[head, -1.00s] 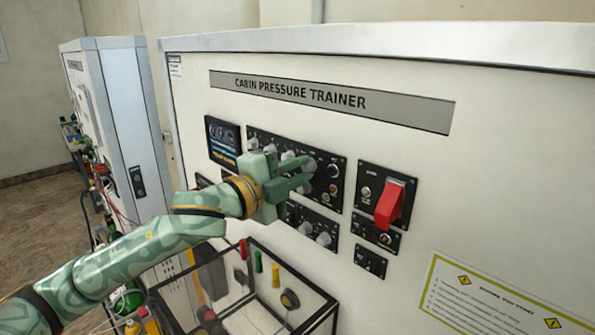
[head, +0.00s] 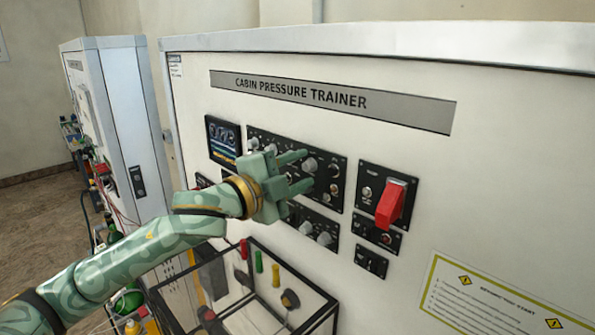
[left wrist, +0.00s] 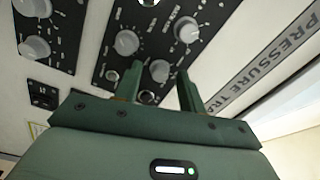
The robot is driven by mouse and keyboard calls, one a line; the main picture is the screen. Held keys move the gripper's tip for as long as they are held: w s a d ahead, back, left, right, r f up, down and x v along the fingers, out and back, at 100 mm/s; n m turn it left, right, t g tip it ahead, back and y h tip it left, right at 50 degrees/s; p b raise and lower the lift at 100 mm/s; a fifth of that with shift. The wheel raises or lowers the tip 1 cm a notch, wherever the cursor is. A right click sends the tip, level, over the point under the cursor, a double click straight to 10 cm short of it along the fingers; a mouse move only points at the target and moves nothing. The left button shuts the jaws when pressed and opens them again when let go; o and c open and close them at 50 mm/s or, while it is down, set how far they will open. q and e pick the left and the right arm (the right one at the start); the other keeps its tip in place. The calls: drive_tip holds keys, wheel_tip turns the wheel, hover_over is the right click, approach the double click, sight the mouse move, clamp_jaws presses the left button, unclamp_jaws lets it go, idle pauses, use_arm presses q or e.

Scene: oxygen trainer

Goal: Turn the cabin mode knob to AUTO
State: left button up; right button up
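The main knob panel (head: 337,190) is a black plate with several grey knobs on the white trainer. My left gripper (head: 308,168) is in front of it, its two fingers apart and pointing at the panel. A grey knob (head: 310,164) shows near the fingertips in the head view. In the left wrist view the open fingers (left wrist: 158,84) have a grey knob (left wrist: 160,70) beyond the gap between them, and I see no finger gripping it. The labels are too small to read, so I cannot tell which knob is cabin mode or where it points. My right gripper is not in view.
A screen (head: 223,140) is left of the knobs. A red guarded switch (head: 391,204) is to the right. A lower knob panel (head: 312,226) sits beneath, above a black-framed clear box (head: 262,250). A notice (head: 500,300) is at lower right.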

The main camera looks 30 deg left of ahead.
use_arm(q)
drive_tip(key=b+v, duration=1.6)
drive_tip(key=b, duration=0.7)
drive_tip(key=shift+s, duration=0.1)
